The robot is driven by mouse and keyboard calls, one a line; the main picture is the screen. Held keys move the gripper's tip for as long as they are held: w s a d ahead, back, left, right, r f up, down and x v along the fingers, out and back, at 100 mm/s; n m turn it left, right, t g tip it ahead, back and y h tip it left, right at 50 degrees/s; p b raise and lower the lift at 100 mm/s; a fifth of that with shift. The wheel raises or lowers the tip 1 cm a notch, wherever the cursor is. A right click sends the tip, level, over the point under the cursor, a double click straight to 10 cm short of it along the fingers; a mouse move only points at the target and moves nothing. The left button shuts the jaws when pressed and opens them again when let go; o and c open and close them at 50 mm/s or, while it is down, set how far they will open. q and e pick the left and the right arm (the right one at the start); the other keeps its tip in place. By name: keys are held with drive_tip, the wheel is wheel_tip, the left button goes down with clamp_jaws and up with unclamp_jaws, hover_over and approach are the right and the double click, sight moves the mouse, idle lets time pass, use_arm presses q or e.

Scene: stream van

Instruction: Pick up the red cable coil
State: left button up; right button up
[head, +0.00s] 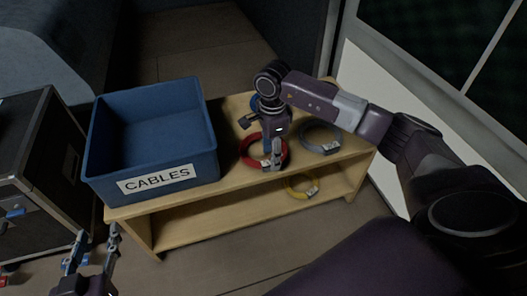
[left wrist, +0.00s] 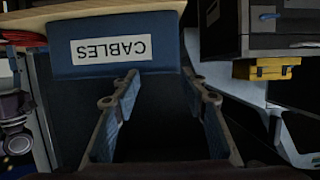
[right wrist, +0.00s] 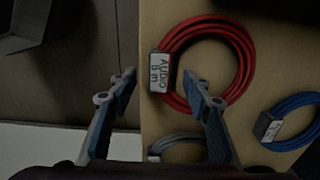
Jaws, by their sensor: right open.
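The red cable coil (head: 251,158) lies flat on the top shelf of a wooden shelf unit (head: 215,187), right of the blue bin. In the right wrist view the red coil (right wrist: 243,62) carries a white tag reading "AUDIO 5 m". My right gripper (head: 275,160) is open above the coil; in the right wrist view its fingers (right wrist: 160,92) are spread, with the right fingertip over the coil's near edge. Nothing is held between them. My left gripper (head: 95,245) is open and empty, low in front of the shelf's left end; its spread fingers also show in the left wrist view (left wrist: 165,88).
A blue bin (head: 150,165) labelled "CABLES" stands on the shelf's left. A grey coil (head: 335,132) and a blue coil (head: 254,102) lie near the red one. A yellow coil (head: 300,193) is on the lower shelf. A black case (head: 40,170) stands at left.

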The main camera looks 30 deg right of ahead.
sight(270, 161)
wheel_tip(270, 161, down, 3)
drive_tip(key=shift+a+b, duration=0.1)
drive_tip(key=shift+b, duration=0.25)
use_arm(q)
drive_tip(key=r+t, duration=0.1)
drive_tip(key=w+r, duration=0.1)
drive_tip(key=r, duration=0.1)
drive_tip(key=d+r+t, duration=0.1)
drive_tip(key=shift+w+r+t+h, duration=0.25)
drive_tip(key=shift+r+t+h, duration=0.05)
drive_tip(key=shift+r+h, duration=0.1)
use_arm(e)
clamp_jaws()
